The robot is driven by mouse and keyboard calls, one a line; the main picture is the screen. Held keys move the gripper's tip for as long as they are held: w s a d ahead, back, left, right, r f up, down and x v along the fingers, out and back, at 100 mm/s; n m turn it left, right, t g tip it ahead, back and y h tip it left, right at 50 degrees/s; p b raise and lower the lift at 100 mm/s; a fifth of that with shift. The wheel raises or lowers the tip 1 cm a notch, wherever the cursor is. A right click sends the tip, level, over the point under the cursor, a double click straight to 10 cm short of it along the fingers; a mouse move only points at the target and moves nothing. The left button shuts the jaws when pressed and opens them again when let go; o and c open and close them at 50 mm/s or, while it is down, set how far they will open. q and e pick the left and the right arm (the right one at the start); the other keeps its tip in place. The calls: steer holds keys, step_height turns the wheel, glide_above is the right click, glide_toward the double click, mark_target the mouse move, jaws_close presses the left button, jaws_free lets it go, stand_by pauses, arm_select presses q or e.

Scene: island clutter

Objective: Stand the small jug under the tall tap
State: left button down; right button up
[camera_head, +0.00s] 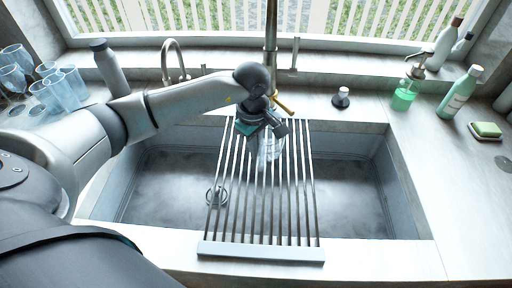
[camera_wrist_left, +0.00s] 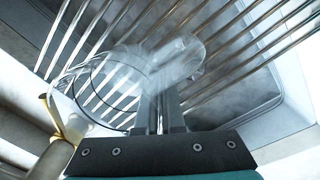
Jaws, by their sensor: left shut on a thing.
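The small jug is clear glass and shows on the roll-up rack, below and partly behind my left gripper, in the head view (camera_head: 270,150). In the left wrist view the jug (camera_wrist_left: 104,80) shows its round rim and the rack bars through its glass. My left gripper (camera_head: 264,136) is shut on the jug; its fingers also show in the left wrist view (camera_wrist_left: 161,112). I cannot tell whether the jug's base touches the bars. The tall tap (camera_head: 271,45) rises behind the gripper; my arm hides its lower part. My right gripper is not in view.
The slatted rack (camera_head: 262,252) spans the sink (camera_head: 345,190) front to back. A short curved tap (camera_head: 175,62) and a grey bottle (camera_head: 108,66) stand behind my left arm. Several glasses (camera_head: 60,90) stand left. A green soap bottle (camera_head: 405,95) and other bottles stand right.

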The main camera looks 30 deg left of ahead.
arm_select(q)
steer(key=shift+f, duration=0.3)
stand_by(0.4)
steer(key=c, duration=1)
jaws_free()
steer(key=shift+o, duration=0.2)
step_height(320, 180, up, 15)
steer(key=s, duration=0.1)
steer(key=shift+a, duration=0.15)
